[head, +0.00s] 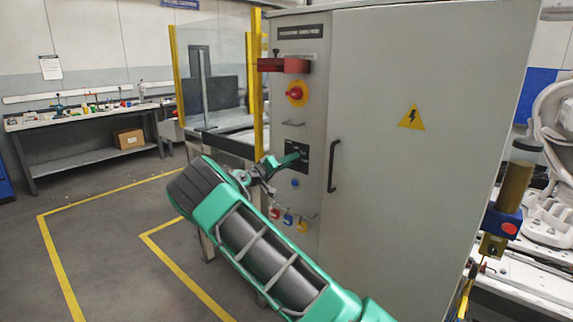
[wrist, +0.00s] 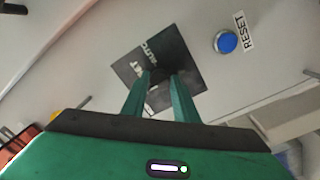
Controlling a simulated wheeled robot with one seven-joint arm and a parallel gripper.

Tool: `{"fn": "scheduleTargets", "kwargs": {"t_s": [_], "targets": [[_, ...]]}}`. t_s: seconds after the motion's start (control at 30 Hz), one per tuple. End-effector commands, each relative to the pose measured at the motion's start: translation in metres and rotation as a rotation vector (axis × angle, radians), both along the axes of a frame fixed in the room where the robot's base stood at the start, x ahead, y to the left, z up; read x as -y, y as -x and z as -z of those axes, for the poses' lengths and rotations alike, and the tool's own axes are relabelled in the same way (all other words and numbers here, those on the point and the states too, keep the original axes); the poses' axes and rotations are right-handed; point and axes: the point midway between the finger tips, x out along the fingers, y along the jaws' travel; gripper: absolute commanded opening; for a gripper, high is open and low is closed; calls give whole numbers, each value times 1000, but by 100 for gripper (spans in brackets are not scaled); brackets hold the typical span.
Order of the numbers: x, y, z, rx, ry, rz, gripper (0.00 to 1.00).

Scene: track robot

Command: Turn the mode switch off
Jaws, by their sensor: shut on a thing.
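The mode switch's black square plate (head: 296,147) is on the narrow left panel of the grey cabinet, below the red and yellow rotary switch. It also shows in the wrist view (wrist: 190,60), tilted, with white lettering including "AUTO". My gripper (head: 294,158) reaches the plate from the left. In the wrist view my green fingers (wrist: 162,78) stand either side of the dark switch knob (wrist: 157,97) and are shut on it. The knob is mostly shadowed between the fingers, so I cannot tell where it points.
A blue reset button (wrist: 227,41) sits beside the plate. Coloured padlocks (head: 288,219) hang below. The cabinet door has a black handle (head: 333,166). Floor at left is clear.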

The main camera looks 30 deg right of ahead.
Motion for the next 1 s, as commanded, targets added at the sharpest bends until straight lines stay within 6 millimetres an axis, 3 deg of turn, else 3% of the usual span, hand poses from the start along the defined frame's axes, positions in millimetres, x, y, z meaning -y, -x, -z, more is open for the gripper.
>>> {"fn": "scheduleTargets", "kwargs": {"t_s": [0.3,0.77,0.8,0.83,1.0], "targets": [[1,0,3,-94,30,-1,5],[-1,-1,3,-104,33,-3,5],[-1,-1,3,-104,32,-4,34],[-1,-1,3,-104,32,-4,41],[-1,-1,2,-102,34,-2,44]]}}
